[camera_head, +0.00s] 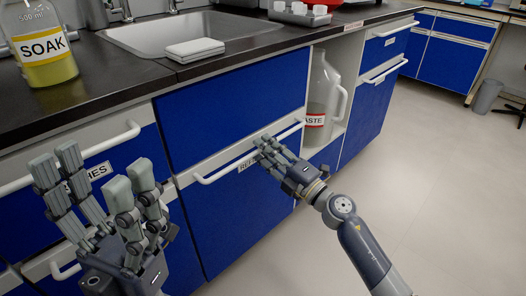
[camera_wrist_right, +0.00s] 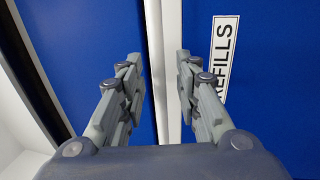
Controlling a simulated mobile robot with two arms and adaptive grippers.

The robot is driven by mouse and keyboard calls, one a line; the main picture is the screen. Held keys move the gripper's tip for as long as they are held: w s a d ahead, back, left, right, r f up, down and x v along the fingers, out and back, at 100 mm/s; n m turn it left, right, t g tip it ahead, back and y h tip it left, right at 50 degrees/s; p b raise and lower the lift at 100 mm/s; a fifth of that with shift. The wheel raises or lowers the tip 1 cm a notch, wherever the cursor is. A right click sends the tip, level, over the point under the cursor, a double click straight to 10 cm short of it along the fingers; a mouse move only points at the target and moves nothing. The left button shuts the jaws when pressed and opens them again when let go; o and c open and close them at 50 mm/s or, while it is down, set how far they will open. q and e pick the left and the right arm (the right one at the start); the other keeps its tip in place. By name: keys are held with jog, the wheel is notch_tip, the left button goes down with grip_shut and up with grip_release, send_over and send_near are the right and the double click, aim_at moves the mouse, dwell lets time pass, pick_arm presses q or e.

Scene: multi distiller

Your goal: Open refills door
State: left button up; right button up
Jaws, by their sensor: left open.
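The refills door (camera_head: 240,219) is a blue lower cabinet front. Its white label (camera_head: 245,164), partly covered in the head view, reads REFILLS in the wrist view (camera_wrist_right: 221,60). A white bar handle (camera_head: 215,175) runs along its top edge, and the door looks shut. My right gripper (camera_head: 268,146) is at the right part of this handle. In the right wrist view its fingers (camera_wrist_right: 158,64) are apart, with a white strip between them; I cannot tell whether they touch it. My left gripper (camera_head: 96,178) is open and empty at the lower left, in front of the neighbouring cabinets.
A WASTE jug (camera_head: 322,95) stands in an open niche beside the door.

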jog(key=shift+w+a+r, duration=0.15)
jog(key=shift+w+a, duration=0.25)
grip_shut()
jog(key=shift+s+d, duration=0.1)
